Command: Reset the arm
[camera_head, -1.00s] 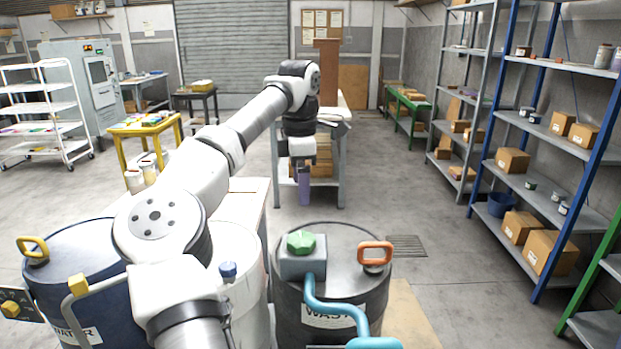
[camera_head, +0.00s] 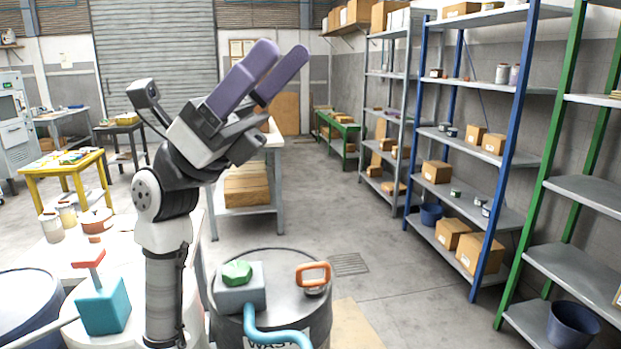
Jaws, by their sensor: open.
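My gripper (camera_head: 287,52) is raised in the upper middle of the head view. Its two purple fingers point up and to the right. They stand apart with nothing between them, so it is open and empty. My arm (camera_head: 165,265) rises nearly upright from the bottom of the view and bends at the wrist. The gripper is in the air, well above the barrels, and touches nothing.
A dark waste barrel (camera_head: 285,325) stands at lower middle with a grey block with a green knob (camera_head: 238,285) and an orange handle (camera_head: 313,273) on it. A teal block with a red top (camera_head: 102,305) is at lower left. Shelves (camera_head: 470,200) line the right. Open floor lies between.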

